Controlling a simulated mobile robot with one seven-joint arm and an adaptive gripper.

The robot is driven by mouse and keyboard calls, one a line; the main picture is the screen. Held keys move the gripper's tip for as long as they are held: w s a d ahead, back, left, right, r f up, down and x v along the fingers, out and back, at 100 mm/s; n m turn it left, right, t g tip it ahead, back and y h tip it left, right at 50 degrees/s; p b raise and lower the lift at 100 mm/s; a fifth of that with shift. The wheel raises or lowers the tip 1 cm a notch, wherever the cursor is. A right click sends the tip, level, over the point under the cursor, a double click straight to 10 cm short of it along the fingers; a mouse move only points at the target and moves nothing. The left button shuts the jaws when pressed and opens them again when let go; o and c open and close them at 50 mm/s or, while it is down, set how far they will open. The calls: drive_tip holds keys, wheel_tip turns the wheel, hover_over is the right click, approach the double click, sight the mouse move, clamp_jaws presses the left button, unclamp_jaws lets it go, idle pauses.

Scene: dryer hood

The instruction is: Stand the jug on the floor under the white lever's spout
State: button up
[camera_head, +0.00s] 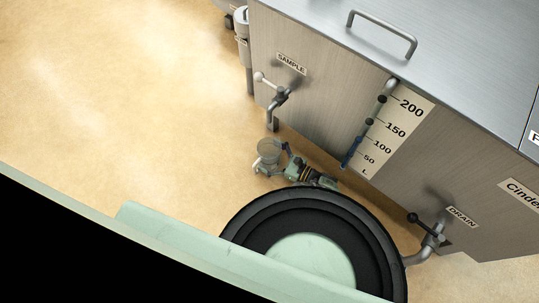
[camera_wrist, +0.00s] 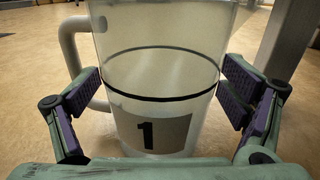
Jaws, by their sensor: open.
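The jug (camera_head: 268,152) is a clear, frosted vessel standing upright on the floor near the steel cabinet. In the wrist view the jug (camera_wrist: 160,50) shows a dark ring line, a "1" label and a handle at the left. My gripper (camera_head: 273,160) is open, with its purple-padded fingers on either side of the jug; the wrist view also shows the gripper (camera_wrist: 163,88). Gaps seem to show beside the pads. The white lever (camera_head: 260,77) is on the SAMPLE tap, whose spout (camera_head: 271,122) points down. In the head view the jug appears just below the spout; exact alignment is unclear.
The steel cabinet (camera_head: 320,90) has a level gauge (camera_head: 370,127) with a scale and a black-levered DRAIN tap (camera_head: 432,236) at right. A grey post (camera_wrist: 290,40) rises at right in the wrist view. Open floor (camera_head: 130,110) lies to the left.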

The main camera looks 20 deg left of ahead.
drive_tip(key=shift+r, duration=0.1)
drive_tip(key=shift+d, duration=0.25)
drive_tip(key=d, duration=0.3)
drive_tip(key=s+d, duration=0.1)
drive_tip(key=d, duration=0.3)
drive_tip(key=d+b, duration=0.1)
drive_tip(key=d, duration=0.3)
drive_tip(key=shift+s+d, duration=0.2)
drive_tip(key=shift+s, duration=0.2)
idle(0.7)
